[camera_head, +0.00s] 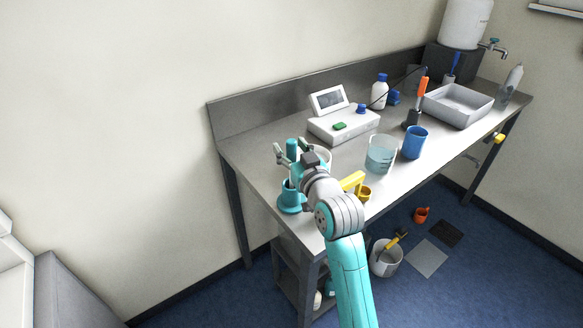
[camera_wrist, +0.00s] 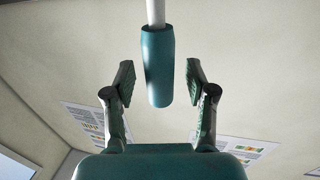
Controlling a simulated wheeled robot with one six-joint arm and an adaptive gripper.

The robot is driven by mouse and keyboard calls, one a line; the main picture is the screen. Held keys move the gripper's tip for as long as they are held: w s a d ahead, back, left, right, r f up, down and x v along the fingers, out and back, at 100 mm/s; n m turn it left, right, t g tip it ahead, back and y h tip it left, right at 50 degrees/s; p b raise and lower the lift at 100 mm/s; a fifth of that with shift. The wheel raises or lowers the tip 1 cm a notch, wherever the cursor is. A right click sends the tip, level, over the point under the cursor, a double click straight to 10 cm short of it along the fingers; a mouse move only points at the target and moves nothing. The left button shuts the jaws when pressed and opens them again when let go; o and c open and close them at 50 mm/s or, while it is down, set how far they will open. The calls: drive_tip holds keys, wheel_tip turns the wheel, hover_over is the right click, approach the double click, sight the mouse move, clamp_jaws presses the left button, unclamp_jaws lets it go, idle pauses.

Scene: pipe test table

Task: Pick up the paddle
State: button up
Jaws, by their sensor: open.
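The paddle's teal handle (camera_head: 292,148) stands upright above a teal holder (camera_head: 290,200) at the near left corner of the table. In the wrist view the teal handle (camera_wrist: 158,75) and part of a white shaft show, and the paddle's other end is out of view. My gripper (camera_head: 290,152) is open, with its fingers on either side of the handle. In the wrist view my gripper (camera_wrist: 160,85) has a clear gap between each finger and the handle. How deep the handle sits between the fingers is hard to tell.
A whitish container (camera_head: 324,155) is partly hidden behind my gripper. A yellow-handled item (camera_head: 352,181), a clear beaker (camera_head: 381,158) and a blue cup (camera_head: 414,143) stand to the right. A white instrument (camera_head: 343,125) and a grey tray (camera_head: 458,106) are farther back. Wall is left.

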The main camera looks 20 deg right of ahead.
clamp_jaws()
drive_tip(key=shift+r, duration=0.15)
wheel_tip(320, 180, up, 10)
drive_tip(key=shift+f, duration=0.1)
idle(0.4)
drive_tip(key=c, duration=1)
unclamp_jaws()
clamp_jaws()
